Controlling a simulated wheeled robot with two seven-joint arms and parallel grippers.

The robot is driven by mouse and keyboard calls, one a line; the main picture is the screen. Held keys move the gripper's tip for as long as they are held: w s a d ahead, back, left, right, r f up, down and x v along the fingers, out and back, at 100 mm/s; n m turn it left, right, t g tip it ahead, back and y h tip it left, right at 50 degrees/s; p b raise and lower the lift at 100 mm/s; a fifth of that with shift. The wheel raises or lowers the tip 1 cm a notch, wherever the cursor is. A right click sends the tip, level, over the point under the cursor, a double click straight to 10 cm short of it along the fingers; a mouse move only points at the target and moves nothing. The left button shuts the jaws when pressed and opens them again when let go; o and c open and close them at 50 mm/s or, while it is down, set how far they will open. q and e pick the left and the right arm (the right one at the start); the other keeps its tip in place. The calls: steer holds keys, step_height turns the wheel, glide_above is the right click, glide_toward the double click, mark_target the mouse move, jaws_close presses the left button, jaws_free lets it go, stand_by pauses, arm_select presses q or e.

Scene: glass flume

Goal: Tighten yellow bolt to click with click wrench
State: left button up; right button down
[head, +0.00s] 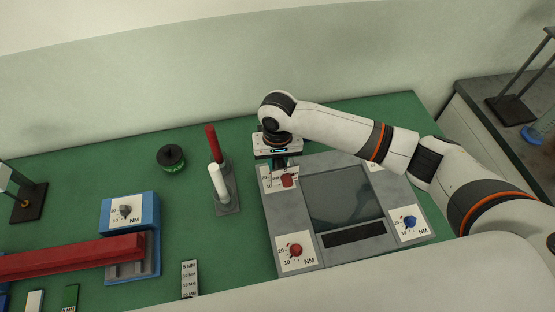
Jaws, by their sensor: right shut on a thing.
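A grey plate (283,214) lies on the green bench top with "NM" dials at its corners. A red knob (295,250) is at its front left, a blue knob (410,221) at its front right, and another red knob (287,180) at its back left. My right arm covers most of the back right corner. No yellow bolt shows. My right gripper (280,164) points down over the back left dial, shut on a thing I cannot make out. I cannot tell which object is the click wrench. My left gripper is not in view.
A stand holds an upright red handle (212,143) and white handle (218,182). A black-and-green round thing (171,158) is behind. A red bar (70,257) reaches a blue dial block (117,215). The green bench (110,167) is partly clear.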

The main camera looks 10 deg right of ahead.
steer(key=shift+f, duration=0.1)
steer(key=shift+a+m+p, duration=0.15)
steer(key=shift+m+p, duration=2.15)
steer(key=shift+p, duration=0.8)
stand_by(1.0)
stand_by(0.5)
steer(key=shift+m, duration=1.1)
steer(key=shift+a+m, duration=0.1)
steer(key=shift+m, duration=0.6)
steer(key=shift+w+m, duration=0.1)
steer(key=shift+m, duration=0.4)
